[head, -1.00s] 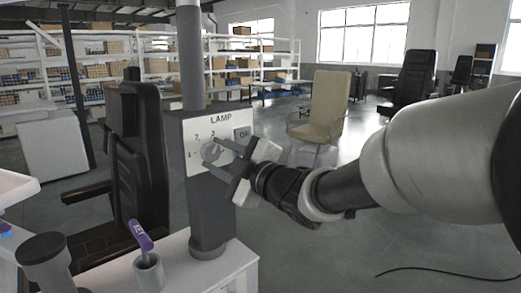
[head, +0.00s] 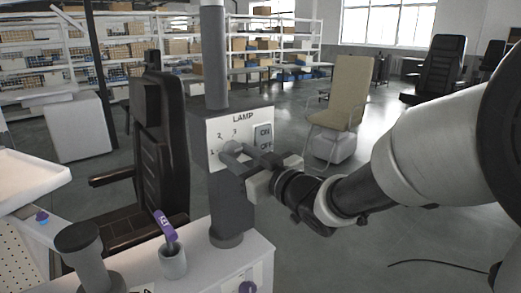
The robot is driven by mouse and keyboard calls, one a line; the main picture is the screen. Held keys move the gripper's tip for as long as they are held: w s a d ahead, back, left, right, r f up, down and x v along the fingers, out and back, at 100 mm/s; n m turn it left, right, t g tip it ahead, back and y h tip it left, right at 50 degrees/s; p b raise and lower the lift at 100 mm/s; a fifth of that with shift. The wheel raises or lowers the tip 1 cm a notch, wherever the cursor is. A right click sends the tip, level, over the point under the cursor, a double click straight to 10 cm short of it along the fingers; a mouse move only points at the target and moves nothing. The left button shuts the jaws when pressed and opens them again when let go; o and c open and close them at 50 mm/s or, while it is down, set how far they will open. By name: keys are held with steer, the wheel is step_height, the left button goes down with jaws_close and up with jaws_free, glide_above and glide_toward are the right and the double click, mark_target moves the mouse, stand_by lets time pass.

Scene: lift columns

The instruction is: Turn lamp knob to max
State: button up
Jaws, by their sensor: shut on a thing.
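The lamp panel (head: 216,136) is a white plate marked LAMP on a dark grey box, which sits on a grey column. Its round grey knob (head: 232,148) has the numbers 1, 2 and 3 around it. An ON/OFF switch (head: 264,138) is to the right of the knob. My gripper (head: 236,156) reaches in from the right and its fingers are shut on the knob. The fingers hide part of the knob, so I cannot tell which number it points to.
A white table (head: 205,268) stands below, with a grey cup (head: 173,262) holding a purple-handled tool (head: 164,226). A white tray (head: 28,178) is at the left. A black chair (head: 158,150) stands behind the column and a beige chair (head: 342,105) at the right.

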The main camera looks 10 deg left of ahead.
steer(key=shift+m, duration=0.6)
steer(key=shift+p, duration=0.3)
steer(key=o, duration=1)
steer(key=b+v, duration=0.5)
steer(key=v, duration=1.2)
steer(key=shift+d, duration=0.2)
